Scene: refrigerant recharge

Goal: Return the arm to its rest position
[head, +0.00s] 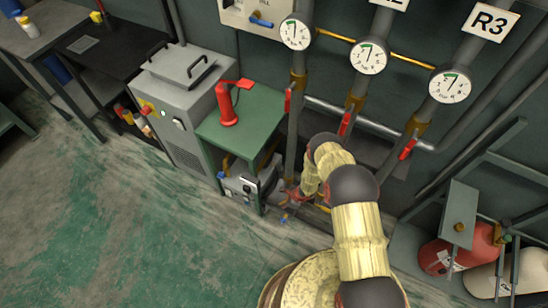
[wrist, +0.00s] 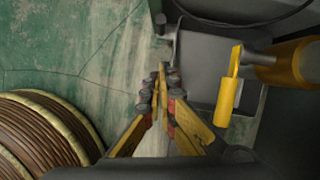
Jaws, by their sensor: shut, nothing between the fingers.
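My arm (head: 361,235) reaches from the bottom of the head view toward the pipes under the gauges. It is bent, with its far end low beside the green stand. The gripper end is small and partly hidden behind my arm in that view. In the wrist view my gripper (wrist: 161,72) has its two yellow fingers together at the tips. Nothing is held between them. To their right is a yellow lever (wrist: 228,99) by a brass-coloured pipe fitting (wrist: 287,65), apart from the fingers.
A green stand (head: 262,122) carries a red pump-like object (head: 226,103). A grey cabinet (head: 177,98) is left of it. Pipes with red-handled valves (head: 345,124) and round gauges (head: 369,57) line the wall. Red and pale cylinders lie at right (head: 460,252). Open floor lies left.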

